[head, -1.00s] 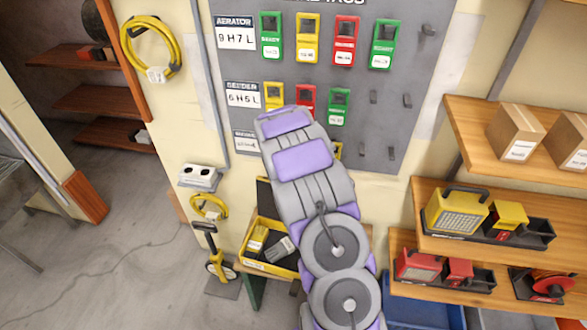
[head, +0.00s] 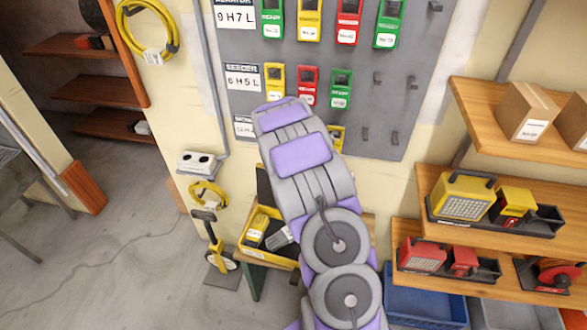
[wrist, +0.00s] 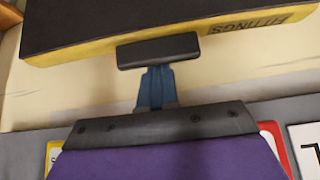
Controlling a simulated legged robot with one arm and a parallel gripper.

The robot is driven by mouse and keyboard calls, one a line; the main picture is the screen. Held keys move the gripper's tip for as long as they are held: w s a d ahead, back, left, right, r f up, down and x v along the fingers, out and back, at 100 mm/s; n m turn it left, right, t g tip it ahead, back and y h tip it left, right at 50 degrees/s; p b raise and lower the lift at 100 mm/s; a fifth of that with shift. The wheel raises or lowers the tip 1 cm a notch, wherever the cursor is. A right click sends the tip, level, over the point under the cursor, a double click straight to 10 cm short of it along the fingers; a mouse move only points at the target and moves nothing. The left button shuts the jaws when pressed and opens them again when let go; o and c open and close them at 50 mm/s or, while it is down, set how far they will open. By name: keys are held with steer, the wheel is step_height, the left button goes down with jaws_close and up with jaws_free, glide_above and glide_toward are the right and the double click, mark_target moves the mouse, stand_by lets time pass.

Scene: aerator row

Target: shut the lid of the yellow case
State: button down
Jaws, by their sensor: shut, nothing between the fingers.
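The yellow case (head: 254,254) stands against the wall in the head view, left of my arm. Its dark lid (head: 263,187) stands raised at the back, and a yellow item and a grey item lie in the tray. My arm hides the case's right part. In the wrist view, a dark panel with a yellow edge marked FITTINGS, apparently the lid (wrist: 110,53), crosses the top. My gripper (wrist: 158,50) is shut and empty, its dark tip overlapping that edge in the picture; I cannot tell whether they touch. The head view hides my gripper behind my arm.
A yellow wheeled tool (head: 221,255) stands on the floor left of the case. A white socket box (head: 199,163) and tag board (head: 300,55) are on the wall. Shelves with lamps (head: 465,196) are at right, above a blue bin (head: 425,307).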

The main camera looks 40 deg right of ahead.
steer(key=shift+s+a+r, duration=0.1)
steer(key=shift+s+a, duration=0.05)
steer(key=shift+a, duration=0.35)
steer(key=shift+s+a, duration=0.15)
steer(key=shift+a, duration=0.3)
steer(key=shift+s+a+f, duration=0.25)
steer(key=shift+s+a, duration=0.45)
steer(key=shift+s, duration=0.05)
steer(key=shift+s+a, duration=1.95)
steer(key=shift+a, duration=1.1)
steer(key=p+v, duration=0.1)
steer(key=v, duration=0.7)
steer(key=shift+s+a+p, duration=0.15)
steer(key=shift+s+p, duration=0.05)
steer(key=shift+p, duration=0.2)
steer(key=s+a+r+n+g, duration=0.1)
steer(key=s+a+r, duration=0.1)
steer(key=s+r, duration=0.35)
steer(key=s+a+r+n+g+y, duration=0.1)
steer(key=s+a+r+n+y, duration=0.1)
steer(key=s+a, duration=0.5)
steer(key=s+a+r+n+g+y, duration=0.1)
steer(key=s+a+r+n, duration=0.3)
steer(key=s, duration=0.7)
steer(key=s+a+r+n+g+y, duration=0.2)
steer(key=s+a+r+n, duration=0.2)
steer(key=s+a, duration=0.5)
steer(key=shift+a+r+g+y, duration=0.3)
steer(key=shift+r+g, duration=0.1)
steer(key=shift+r, duration=0.1)
